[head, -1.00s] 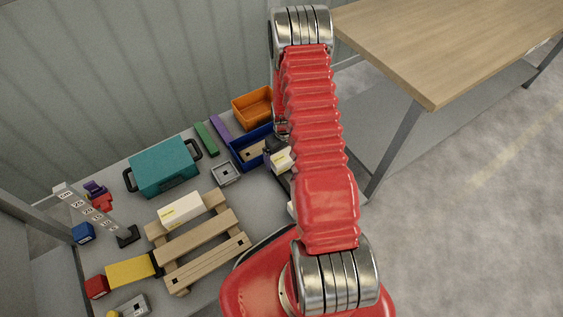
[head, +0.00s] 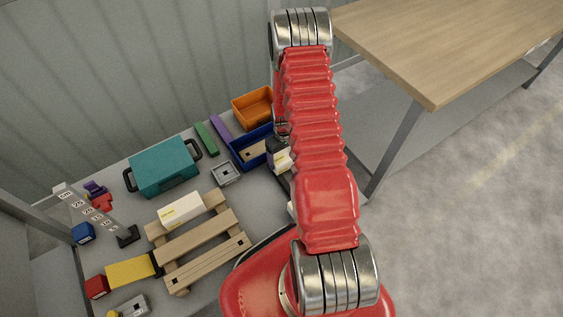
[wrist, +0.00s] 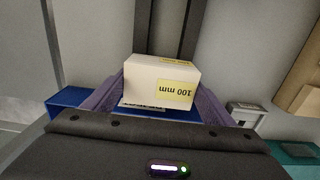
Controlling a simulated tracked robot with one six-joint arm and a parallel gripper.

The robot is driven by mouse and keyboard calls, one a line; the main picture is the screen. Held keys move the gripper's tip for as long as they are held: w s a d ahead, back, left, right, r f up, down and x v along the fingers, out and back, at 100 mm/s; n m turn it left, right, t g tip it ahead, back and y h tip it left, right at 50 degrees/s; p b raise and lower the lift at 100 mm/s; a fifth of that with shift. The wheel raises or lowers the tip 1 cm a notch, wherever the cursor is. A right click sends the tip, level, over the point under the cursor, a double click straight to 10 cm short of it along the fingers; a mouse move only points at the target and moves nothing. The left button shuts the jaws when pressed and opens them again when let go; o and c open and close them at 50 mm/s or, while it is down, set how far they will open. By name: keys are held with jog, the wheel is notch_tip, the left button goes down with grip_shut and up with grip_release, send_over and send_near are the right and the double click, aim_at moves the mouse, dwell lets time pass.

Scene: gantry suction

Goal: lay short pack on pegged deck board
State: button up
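A white pack (wrist: 145,82) with a yellow "100 mm" label sits between the two purple fingers of my gripper (wrist: 161,80) in the wrist view. The fingers press against its sides. In the head view this pack (head: 283,161) shows partly behind my arm, just in front of the blue bin. A wooden pallet (head: 200,238) of separate deck boards lies left of my arm. Its front board (head: 208,263) has small dark marks near its ends, which look like pegs. A longer white pack (head: 181,209) with a yellow label lies on the rear board.
A blue bin (head: 236,152) and an orange bin (head: 236,108) stand at the back. A teal case (head: 163,166) is behind the pallet. A marked post (head: 95,212) and a yellow block (head: 130,271) stand left of it. A wooden table (head: 450,45) is at right.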

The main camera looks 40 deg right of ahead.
aim_at(282, 156)
jog(key=c, duration=0.7)
jog(key=shift+o, duration=0.2)
jog(key=shift+r, duration=0.1)
jog(key=shift+r, duration=4.95)
jog(key=shift+w, duration=0.1)
jog(key=shift+w+a+r, duration=0.2)
jog(key=shift+a+r, duration=0.05)
jog(key=shift+r, duration=0.05)
jog(key=w+a+r, duration=0.4)
jog(key=a+r, duration=0.7)
jog(key=w+a+r, duration=0.4)
jog(key=a+r, duration=0.7)
jog(key=a, duration=0.1)
jog(key=shift+w+a+r+n, duration=0.2)
jog(key=shift+w+r+n, duration=0.1)
